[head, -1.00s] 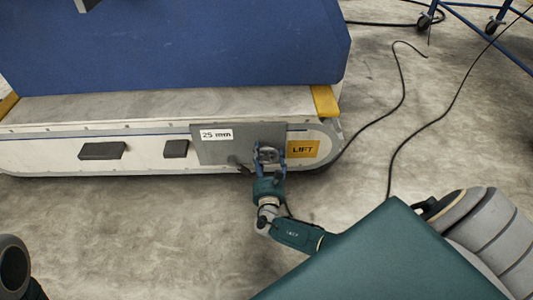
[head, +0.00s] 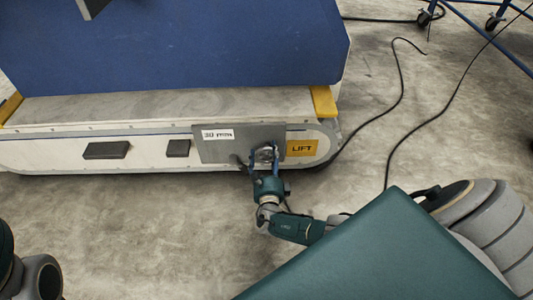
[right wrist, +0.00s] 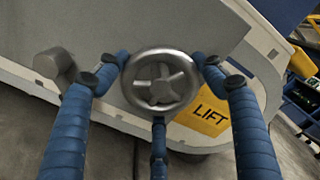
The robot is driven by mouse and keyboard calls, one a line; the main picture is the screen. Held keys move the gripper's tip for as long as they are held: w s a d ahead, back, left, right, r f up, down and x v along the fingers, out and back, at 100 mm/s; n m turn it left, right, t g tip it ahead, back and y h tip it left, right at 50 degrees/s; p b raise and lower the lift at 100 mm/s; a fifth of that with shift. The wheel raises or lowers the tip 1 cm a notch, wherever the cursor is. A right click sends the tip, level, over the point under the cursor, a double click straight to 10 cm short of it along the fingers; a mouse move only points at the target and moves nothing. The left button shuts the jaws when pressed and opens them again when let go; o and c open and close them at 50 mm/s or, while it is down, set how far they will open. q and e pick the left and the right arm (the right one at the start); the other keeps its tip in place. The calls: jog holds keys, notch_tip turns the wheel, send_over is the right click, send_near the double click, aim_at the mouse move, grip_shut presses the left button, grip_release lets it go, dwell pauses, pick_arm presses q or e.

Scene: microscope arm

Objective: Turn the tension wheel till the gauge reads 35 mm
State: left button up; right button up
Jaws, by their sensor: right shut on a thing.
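The tension wheel (head: 264,154) is a small grey metal handwheel on the grey panel (head: 215,151) at the base's right end. It shows clearly with its spokes in the right wrist view (right wrist: 160,82). My right gripper (head: 263,160) is shut on the wheel, with its blue fingers on opposite sides of the rim (right wrist: 166,72). The gauge (head: 218,135) is a white label at the panel's upper left; its text is blurred and looks like 30 mm. My left gripper is not in view.
A yellow LIFT sign (head: 302,148) sits right of the wheel. A grey knob (right wrist: 55,66) sticks out left of it. A large blue body (head: 180,45) rises above the base. Black cables (head: 402,100) cross the concrete floor at right.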

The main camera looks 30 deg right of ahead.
jog(key=shift+s+d+f+n, duration=0.1)
jog(key=shift+s+f+n, duration=0.05)
jog(key=shift+n, duration=0.45)
jog(key=shift+s+d+f+n, duration=0.1)
jog(key=shift+n, duration=0.5)
jog(key=shift+d+p, duration=0.1)
jog(key=shift+p, duration=0.2)
jog(key=o, duration=1.1)
jog(key=shift+o, duration=0.2)
jog(key=shift+r, duration=0.1)
jog(key=shift+s+a, duration=0.45)
jog(key=v, duration=1)
jog(key=shift+s+a, duration=0.2)
jog(key=shift+s, duration=0.15)
